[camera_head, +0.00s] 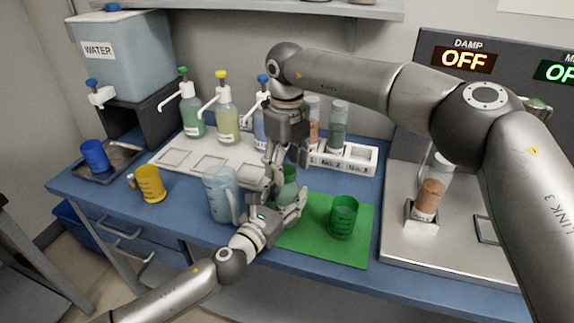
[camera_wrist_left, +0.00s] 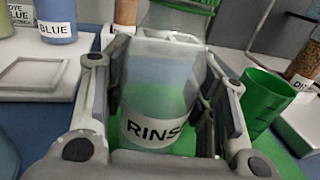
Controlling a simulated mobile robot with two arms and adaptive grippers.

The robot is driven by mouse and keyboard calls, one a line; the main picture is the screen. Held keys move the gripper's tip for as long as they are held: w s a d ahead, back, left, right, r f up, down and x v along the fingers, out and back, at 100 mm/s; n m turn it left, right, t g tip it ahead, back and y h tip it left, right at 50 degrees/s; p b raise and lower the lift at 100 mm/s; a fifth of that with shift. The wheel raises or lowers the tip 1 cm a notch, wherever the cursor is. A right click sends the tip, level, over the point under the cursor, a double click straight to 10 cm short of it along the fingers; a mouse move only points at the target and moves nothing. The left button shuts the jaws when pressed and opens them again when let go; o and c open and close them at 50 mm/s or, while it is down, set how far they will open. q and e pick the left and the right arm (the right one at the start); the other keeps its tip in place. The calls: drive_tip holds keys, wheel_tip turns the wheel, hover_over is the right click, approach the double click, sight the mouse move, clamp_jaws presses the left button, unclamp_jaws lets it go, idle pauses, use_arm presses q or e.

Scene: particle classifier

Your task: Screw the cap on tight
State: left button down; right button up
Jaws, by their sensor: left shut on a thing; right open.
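A clear bottle labelled "RINS..." (camera_wrist_left: 155,95) stands between the fingers of my left gripper (camera_wrist_left: 160,125), which is shut on it. In the head view, my left gripper (camera_head: 288,202) holds the bottle over the green mat, mostly hidden by fingers. A green ribbed part, apparently the cap (camera_wrist_left: 185,8), shows at the top of the left wrist view above the bottle's shoulder. In the head view, a bit of green (camera_head: 291,171) shows there. My right gripper (camera_head: 284,160) is open and points down close above the bottle. I cannot tell whether its fingers touch the cap, or how the cap sits.
A green cup (camera_head: 343,217) stands on the green mat (camera_head: 318,250), right of the bottle. A clear jug (camera_head: 220,192) stands close on the left, with a yellow cup (camera_head: 150,184) beyond. Pump bottles and a vial rack (camera_head: 345,156) stand behind. A steel machine (camera_head: 440,245) is at right.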

wheel_tip(320, 180, up, 11)
drive_tip(key=shift+r, duration=0.2)
use_arm(q)
drive_tip(key=c, duration=0.5)
unclamp_jaws()
drive_tip(key=v, duration=1.2)
